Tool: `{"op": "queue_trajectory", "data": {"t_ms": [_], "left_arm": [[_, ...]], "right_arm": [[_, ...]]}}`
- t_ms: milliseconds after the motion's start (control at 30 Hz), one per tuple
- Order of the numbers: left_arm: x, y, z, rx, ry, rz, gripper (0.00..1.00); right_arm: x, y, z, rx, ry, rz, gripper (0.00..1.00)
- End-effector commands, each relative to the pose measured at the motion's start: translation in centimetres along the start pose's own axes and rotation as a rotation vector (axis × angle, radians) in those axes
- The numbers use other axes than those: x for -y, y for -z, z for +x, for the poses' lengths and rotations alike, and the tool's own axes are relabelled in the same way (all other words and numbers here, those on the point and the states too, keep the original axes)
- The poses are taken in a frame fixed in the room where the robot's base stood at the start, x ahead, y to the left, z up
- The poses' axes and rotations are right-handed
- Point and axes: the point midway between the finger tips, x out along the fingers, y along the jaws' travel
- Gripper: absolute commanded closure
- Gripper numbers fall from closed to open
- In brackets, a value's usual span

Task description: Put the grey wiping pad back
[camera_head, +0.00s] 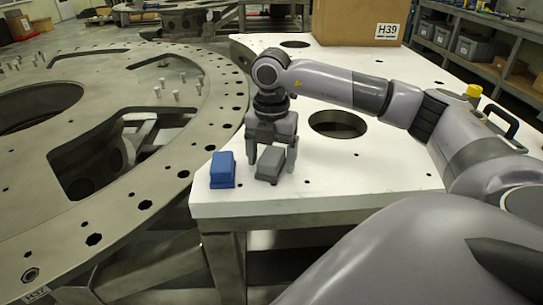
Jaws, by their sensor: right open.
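The grey wiping pad (270,163) sits on the white table near its front left corner. My right gripper (271,162) is directly over it, pointing down, with its fingers open on either side of the pad. Whether the fingers touch the pad I cannot tell. A blue block-shaped pad (222,170) stands just left of the gripper, close to the table's left edge. My left gripper is not in view.
The white table (330,185) has a large round hole behind the gripper. A cardboard box (360,22) marked H39 stands at the back. The large metal turret plate (160,195) with pins lies to the left. Shelves with bins line the right.

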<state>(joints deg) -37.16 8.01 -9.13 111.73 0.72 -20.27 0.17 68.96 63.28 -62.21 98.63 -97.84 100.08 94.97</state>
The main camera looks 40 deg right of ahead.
Motion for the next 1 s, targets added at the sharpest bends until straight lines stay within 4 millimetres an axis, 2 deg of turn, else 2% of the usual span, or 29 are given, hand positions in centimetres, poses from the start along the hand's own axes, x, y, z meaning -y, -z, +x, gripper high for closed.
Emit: {"op": "queue_trajectory", "data": {"t_ms": [167, 500, 600, 767, 867, 967, 1000], "left_arm": [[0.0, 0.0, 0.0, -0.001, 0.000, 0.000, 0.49], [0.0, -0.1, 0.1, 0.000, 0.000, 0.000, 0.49], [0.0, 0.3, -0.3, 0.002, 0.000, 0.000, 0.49], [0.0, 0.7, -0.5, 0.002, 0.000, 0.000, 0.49], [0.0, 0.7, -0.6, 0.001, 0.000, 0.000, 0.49], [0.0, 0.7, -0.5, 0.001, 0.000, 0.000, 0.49], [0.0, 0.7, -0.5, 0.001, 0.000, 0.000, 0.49]], "right_arm": [[-0.1, 0.0, -2.1, 0.002, -0.006, 0.000, 0.20], [-0.1, 0.0, -9.8, 0.001, -0.005, 0.000, 0.20], [0.0, 0.0, -11.2, 0.001, -0.001, 0.000, 0.20], [-0.1, 0.0, -12.1, 0.000, -0.001, 0.000, 0.20], [-0.6, 0.7, -11.6, -0.026, -0.009, -0.033, 0.20], [-2.2, 3.1, -9.7, -0.112, -0.046, -0.134, 0.20], [-3.1, 4.7, -8.6, -0.167, -0.072, -0.190, 0.20]]}}
